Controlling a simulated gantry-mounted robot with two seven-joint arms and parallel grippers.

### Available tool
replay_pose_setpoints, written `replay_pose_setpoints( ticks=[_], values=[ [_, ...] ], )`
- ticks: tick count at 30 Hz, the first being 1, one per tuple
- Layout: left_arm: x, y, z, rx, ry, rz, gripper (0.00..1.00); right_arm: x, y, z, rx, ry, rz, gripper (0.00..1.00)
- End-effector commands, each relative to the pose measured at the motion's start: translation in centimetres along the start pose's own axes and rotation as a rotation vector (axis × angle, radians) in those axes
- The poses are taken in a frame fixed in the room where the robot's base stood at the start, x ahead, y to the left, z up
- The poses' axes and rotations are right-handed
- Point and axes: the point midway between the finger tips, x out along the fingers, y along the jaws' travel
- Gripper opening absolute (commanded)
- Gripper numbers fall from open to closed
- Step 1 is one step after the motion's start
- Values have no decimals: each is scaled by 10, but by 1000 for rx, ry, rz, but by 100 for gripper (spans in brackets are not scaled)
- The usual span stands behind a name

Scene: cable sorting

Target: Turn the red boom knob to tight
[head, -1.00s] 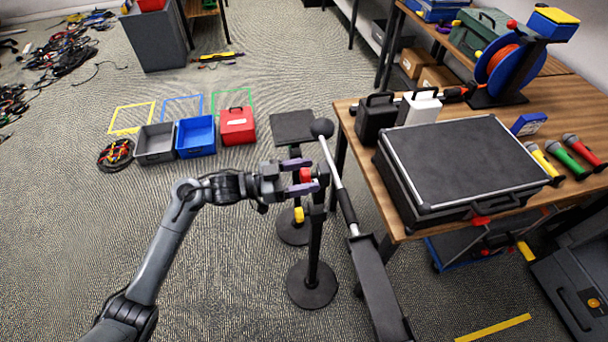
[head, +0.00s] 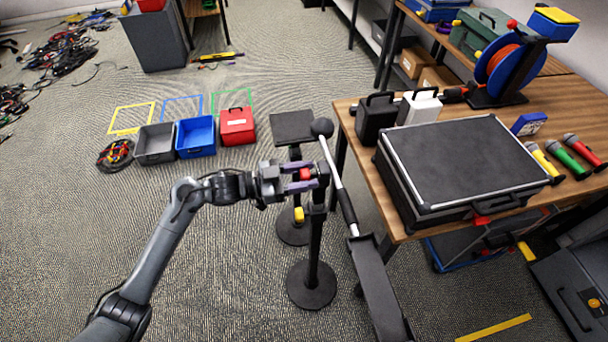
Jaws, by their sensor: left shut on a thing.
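The red boom knob (head: 305,174) sits near the top of a black stand (head: 313,245) with a round base, left of the wooden table. My left gripper (head: 303,175) comes in from the left with its purple fingers around the knob, one on the far side and one on the near side. It is shut on the knob. The knob's marking for tight or loose is too small to read. The boom (head: 336,178), a thin grey pole with a black ball end, slants just right of the stand. My right gripper is not in view.
A yellow knob (head: 299,215) is lower on the stands. A second stand with a flat black top (head: 292,127) is close behind. The wooden table (head: 358,134) with a black case (head: 465,160) is at right.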

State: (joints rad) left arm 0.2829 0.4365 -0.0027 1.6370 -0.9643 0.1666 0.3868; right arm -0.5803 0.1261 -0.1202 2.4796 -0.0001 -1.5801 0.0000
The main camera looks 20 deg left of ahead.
Motion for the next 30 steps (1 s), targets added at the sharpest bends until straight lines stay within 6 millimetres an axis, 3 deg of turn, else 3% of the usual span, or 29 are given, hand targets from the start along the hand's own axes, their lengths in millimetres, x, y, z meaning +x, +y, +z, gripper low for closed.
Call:
replay_pose_setpoints(
  ticks=[30],
  values=[
    [0, 4, 5, 948, -1, 2, 15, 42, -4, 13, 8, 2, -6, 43]
  ],
)
